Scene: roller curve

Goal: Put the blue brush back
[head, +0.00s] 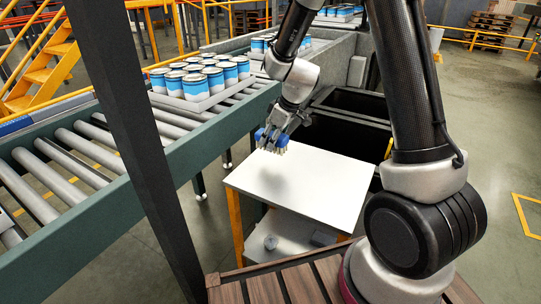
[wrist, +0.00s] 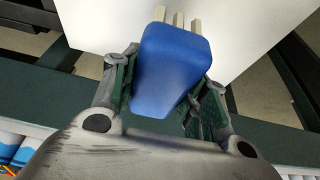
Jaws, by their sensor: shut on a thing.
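The blue brush (head: 270,141) is held in my gripper (head: 274,130) above the back left part of a white tabletop (head: 310,190). In the wrist view the blue brush body (wrist: 170,65) lies between the two fingers of my gripper (wrist: 165,90). Its pale bristles point toward the top of that view, over the white surface. The top of the table is otherwise bare.
A roller conveyor (head: 75,160) runs along the left, with a tray of blue and white cans (head: 200,78) on it. Dark bins (head: 345,130) stand behind the table. A lower shelf (head: 290,235) holds small grey items. A dark post (head: 135,130) crosses the left foreground.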

